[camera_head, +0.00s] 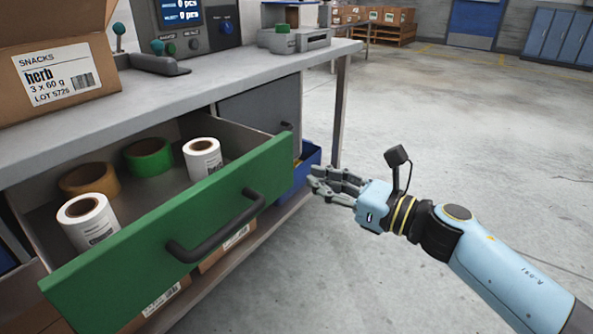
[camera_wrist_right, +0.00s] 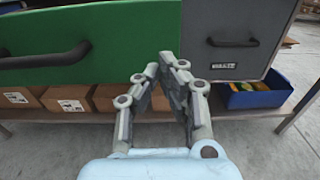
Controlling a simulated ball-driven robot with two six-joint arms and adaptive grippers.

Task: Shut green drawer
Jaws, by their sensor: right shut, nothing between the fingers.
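The green drawer (camera_head: 165,250) stands pulled out from under the grey workbench (camera_head: 240,62). Its front carries a dark bar handle (camera_head: 217,232). Inside lie two white label rolls, a brown tape roll and a green tape roll (camera_head: 149,156). My right gripper (camera_head: 318,183) is shut and empty, to the right of the drawer front and apart from the handle. In the right wrist view the gripper (camera_wrist_right: 167,62) points at the right part of the green front (camera_wrist_right: 125,50), with the handle (camera_wrist_right: 45,57) to its left. My left gripper is not in view.
A grey drawer (camera_wrist_right: 235,38) with its own handle is beside the green one and looks closed. A blue bin (camera_wrist_right: 257,95) and cardboard boxes (camera_wrist_right: 65,98) sit on the lower shelf. A snack carton (camera_head: 55,60) stands on the bench. Open floor lies at right.

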